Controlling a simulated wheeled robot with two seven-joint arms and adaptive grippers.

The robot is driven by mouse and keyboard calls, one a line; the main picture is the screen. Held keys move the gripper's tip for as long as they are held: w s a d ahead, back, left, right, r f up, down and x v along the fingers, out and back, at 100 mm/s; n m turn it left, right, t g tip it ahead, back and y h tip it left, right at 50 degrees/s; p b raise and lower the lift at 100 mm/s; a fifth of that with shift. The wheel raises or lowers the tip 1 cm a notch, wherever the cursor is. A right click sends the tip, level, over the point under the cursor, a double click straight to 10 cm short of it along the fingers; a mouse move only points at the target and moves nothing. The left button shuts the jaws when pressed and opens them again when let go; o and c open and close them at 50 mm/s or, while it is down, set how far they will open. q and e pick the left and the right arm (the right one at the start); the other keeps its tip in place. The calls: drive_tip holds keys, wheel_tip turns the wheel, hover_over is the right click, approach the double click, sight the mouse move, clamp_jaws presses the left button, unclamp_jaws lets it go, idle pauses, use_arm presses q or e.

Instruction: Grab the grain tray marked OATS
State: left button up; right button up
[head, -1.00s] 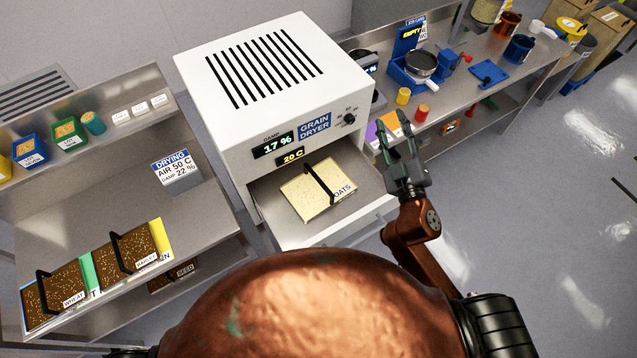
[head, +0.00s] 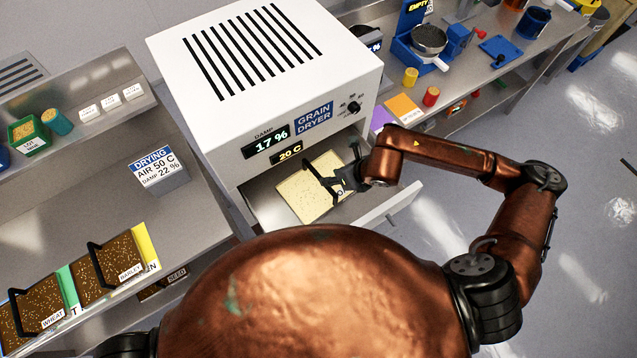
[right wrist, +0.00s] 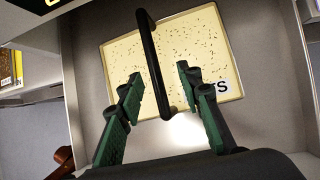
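The OATS tray (head: 308,195) is a pale, shallow tray of grain with a black bar handle (head: 322,182), lying in the open drawer (head: 268,198) of the grain dryer. In the right wrist view the tray (right wrist: 120,60) shows part of its label, and the handle (right wrist: 152,60) rises over it. My right gripper (head: 345,180) is over the tray's right end beside the handle. In the right wrist view its green fingers (right wrist: 160,85) are apart, on either side of the handle's near end, with nothing clamped. My left gripper is not in view.
The white grain dryer (head: 262,70) stands behind the drawer, reading 17 % and 20 C. WHEAT (head: 38,300) and BARLEY (head: 112,268) trays lie on the left bench. A bench with blue equipment (head: 425,50) stands at the right back.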

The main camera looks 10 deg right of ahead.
sight(319, 177)
drive_tip(key=p+x, duration=0.1)
drive_tip(key=x, duration=0.3)
drive_tip(key=a+p+x, duration=0.1)
drive_tip(key=x, duration=0.1)
drive_tip(key=shift+w+a+r+p, duration=0.1)
drive_tip(key=shift+w+r+p, duration=0.1)
drive_tip(key=shift+p, duration=0.1)
drive_tip(key=shift+w+a+f, duration=0.1)
drive_tip(key=shift+w+f, duration=0.05)
drive_tip(key=shift+f, duration=0.35)
drive_tip(key=shift+c, duration=0.6)
clamp_jaws()
